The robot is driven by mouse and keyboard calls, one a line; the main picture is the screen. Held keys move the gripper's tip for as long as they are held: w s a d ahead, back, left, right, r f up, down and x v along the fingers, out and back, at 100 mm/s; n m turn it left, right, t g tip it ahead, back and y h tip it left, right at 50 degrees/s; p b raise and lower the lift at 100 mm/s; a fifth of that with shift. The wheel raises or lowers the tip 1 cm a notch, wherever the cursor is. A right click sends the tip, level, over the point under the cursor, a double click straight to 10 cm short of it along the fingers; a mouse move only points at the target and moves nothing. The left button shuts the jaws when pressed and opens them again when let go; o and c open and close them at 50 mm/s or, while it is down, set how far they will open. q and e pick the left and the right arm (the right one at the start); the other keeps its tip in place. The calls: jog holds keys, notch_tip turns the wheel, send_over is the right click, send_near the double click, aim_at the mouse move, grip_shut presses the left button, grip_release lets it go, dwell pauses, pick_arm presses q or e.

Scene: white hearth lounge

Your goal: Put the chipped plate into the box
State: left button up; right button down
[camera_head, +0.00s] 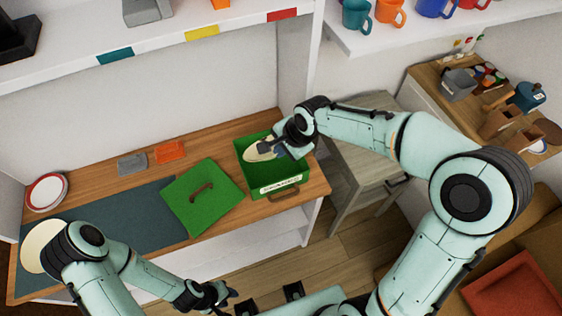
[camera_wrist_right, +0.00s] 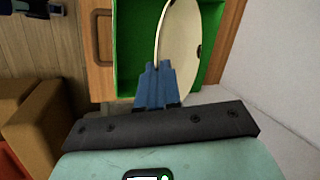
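A cream plate with a dark chip mark on its rim (camera_wrist_right: 186,45) is held on edge between the blue fingertips of my right gripper (camera_wrist_right: 160,85). The same plate (camera_head: 258,153) shows inside the open green box (camera_head: 259,187), which has a white label on its front. My right gripper (camera_head: 277,148) is shut on the plate over the box; whether the plate touches the box floor is hidden. My left gripper (camera_head: 228,298) is low at the bottom of the head view, away from the box, and its fingers are too unclear to judge.
A green lid (camera_head: 222,179) with a brown handle lies left of the box. Another cream plate (camera_head: 34,252), partly behind my left arm, and a red-rimmed plate (camera_head: 47,192) are at the left. Grey (camera_head: 132,164) and orange (camera_head: 170,152) pieces lie behind the lid. A shelf hangs above.

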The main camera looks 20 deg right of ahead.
notch_tip(320, 180, down, 6)
jog(key=shift+f, duration=0.2)
dwell(0.3)
jog(key=shift+f+b, duration=0.15)
jog(key=shift+b, duration=0.2)
jog(key=c, duration=1.4)
grip_release()
jog(key=shift+c, duration=0.2)
jog(key=shift+o, duration=0.5)
